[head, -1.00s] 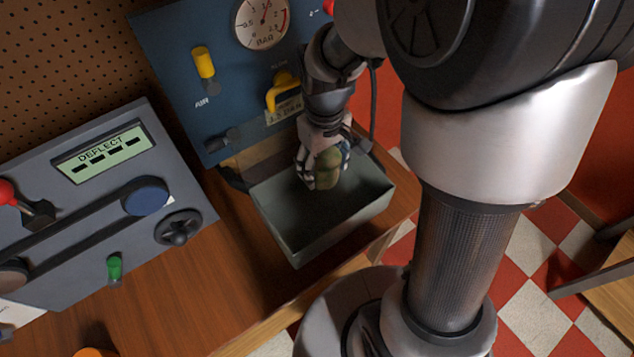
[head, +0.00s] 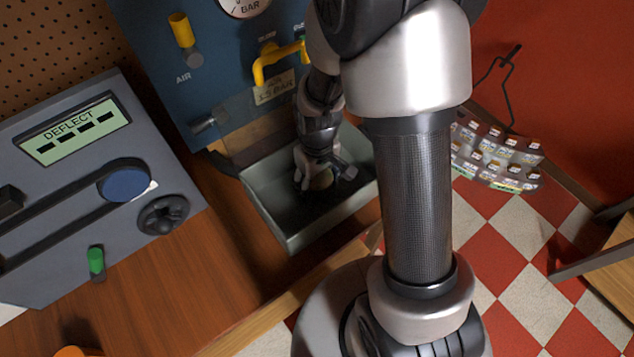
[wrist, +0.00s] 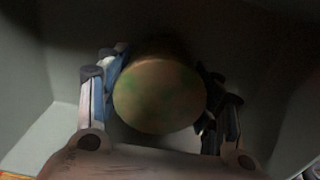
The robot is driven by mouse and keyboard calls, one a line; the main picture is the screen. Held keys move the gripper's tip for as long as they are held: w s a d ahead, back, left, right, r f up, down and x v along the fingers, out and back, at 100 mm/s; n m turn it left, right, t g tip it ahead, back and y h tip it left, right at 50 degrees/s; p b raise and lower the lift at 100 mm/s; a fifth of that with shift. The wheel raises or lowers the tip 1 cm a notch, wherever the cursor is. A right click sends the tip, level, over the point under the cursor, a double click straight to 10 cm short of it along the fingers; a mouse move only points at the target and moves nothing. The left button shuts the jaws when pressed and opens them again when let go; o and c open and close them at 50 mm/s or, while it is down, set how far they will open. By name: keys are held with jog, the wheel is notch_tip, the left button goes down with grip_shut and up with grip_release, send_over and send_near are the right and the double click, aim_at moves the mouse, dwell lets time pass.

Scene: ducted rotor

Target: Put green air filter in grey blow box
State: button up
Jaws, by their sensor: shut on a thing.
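The grey blow box (head: 292,236) is an open-topped tray at the right end of the bench, below the blue panel. My gripper (head: 318,182) is down inside the box, between its walls. It is shut on the green air filter (head: 322,178), which is mostly hidden by the fingers in the head view. In the wrist view the filter (wrist: 160,96) shows as a rounded, mottled green-brown end between the two fingers. The grey box walls (wrist: 40,60) surround it there. I cannot tell whether the filter touches the box floor.
A blue panel (head: 225,130) with a yellow valve stands behind the box. A grey console (head: 60,235) with a "DEFLECT" display and knobs is at left. A rack of small labelled items (head: 497,155) hangs at right. Bare wooden bench (head: 215,270) lies left of the box.

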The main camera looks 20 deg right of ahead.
jog(key=shift+r, duration=0.1)
jog(key=o, duration=1.1)
notch_tip(320, 180, up, 12)
jog(key=p, duration=0.3)
jog(key=shift+r+p, duration=0.15)
jog(key=shift+p, duration=0.25)
notch_tip(320, 180, up, 10)
jog(key=m+t, duration=0.1)
jog(key=t, duration=0.1)
send_over(317, 177)
jog(key=s, duration=0.4)
jog(key=s+r+m+t, duration=0.2)
jog(key=s+r, duration=0.5)
jog(key=s, duration=0.4)
jog(key=shift+r+m+t, duration=0.3)
jog(key=shift+r, duration=0.05)
jog(key=shift+d, duration=0.1)
